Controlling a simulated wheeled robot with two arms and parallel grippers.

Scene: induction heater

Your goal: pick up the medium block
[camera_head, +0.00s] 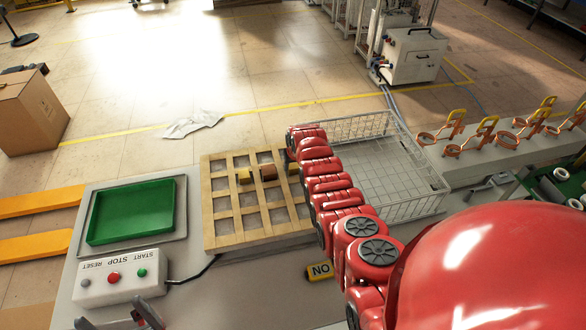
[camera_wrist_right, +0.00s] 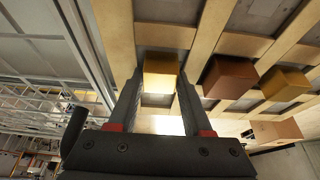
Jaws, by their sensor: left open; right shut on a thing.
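Three blocks are at the wooden grid rack (camera_head: 232,222): a yellow block (camera_head: 244,176), a brown block (camera_head: 268,171) in the middle, and a golden block (camera_head: 293,168) at the right end. My right gripper (camera_head: 291,153) is at that right-end block, partly hidden by my red arm. In the right wrist view, the right gripper (camera_wrist_right: 155,95) has its fingers on either side of the golden block (camera_wrist_right: 160,72). The brown block (camera_wrist_right: 230,78) and the other yellow block (camera_wrist_right: 284,84) are beside it, apart from the fingers. My left gripper (camera_head: 118,319) is open and empty at the bottom edge.
A green tray (camera_head: 132,212) lies left of the rack, with a button box (camera_head: 120,277) in front of it. A wire basket (camera_head: 412,197) stands to the right of the rack. A yellow-black sign (camera_head: 319,271) lies near my right arm.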

